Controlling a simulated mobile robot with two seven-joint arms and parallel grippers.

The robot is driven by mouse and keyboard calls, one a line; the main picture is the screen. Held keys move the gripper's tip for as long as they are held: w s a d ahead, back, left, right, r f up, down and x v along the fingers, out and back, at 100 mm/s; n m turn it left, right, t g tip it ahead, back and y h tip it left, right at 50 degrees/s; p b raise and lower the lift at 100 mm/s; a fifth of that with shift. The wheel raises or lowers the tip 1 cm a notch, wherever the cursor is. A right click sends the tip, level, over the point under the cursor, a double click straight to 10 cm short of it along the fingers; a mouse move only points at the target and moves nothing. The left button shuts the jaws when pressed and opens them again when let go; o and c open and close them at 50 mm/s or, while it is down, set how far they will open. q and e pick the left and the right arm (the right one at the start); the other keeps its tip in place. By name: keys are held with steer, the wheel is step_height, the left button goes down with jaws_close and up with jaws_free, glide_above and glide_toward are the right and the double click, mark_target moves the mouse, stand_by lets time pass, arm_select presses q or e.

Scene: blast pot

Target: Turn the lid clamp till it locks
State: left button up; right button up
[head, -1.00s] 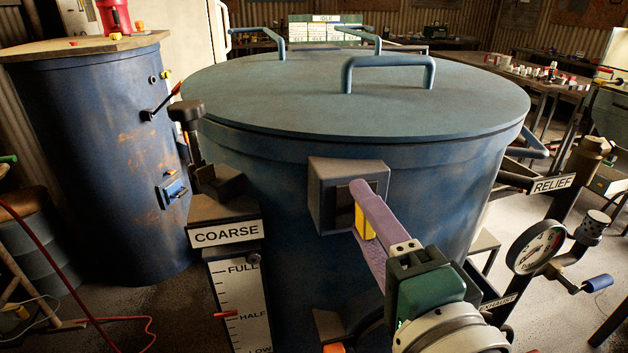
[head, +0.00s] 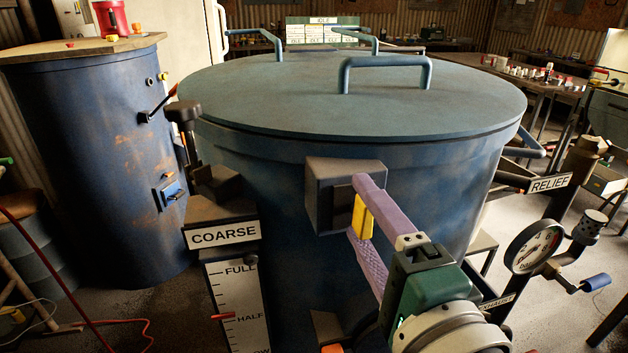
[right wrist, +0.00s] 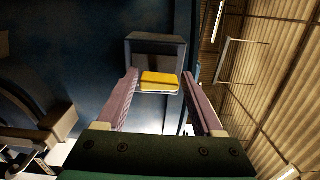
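The large blue pot (head: 300,220) stands in the middle of the head view, with its round lid (head: 290,95) on top. A dark square housing (head: 322,197) sits on its side below the rim, with a yellow tab (head: 362,218) in front of it. I cannot tell whether this is the lid clamp. My right gripper (head: 360,209) is open, its purple fingers on either side of the yellow tab. In the right wrist view the yellow tab (right wrist: 160,82) lies between the fingers, with gaps showing beside it. My left gripper is not in view.
A black-knobbed post (head: 184,115) stands at the pot's left, above the COARSE label (head: 223,235). A pressure gauge (head: 534,246) and RELIEF label (head: 549,184) are at the right. A blue drum (head: 100,170) stands behind left. A red hose (head: 60,280) lies lower left.

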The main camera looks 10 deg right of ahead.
steer(key=shift+o, duration=1)
steer(key=shift+s, duration=0.1)
steer(key=s+b, duration=0.2)
steer(key=s, duration=0.7)
steer(key=shift+s+d, duration=0.15)
steer(key=shift+s, duration=0.25)
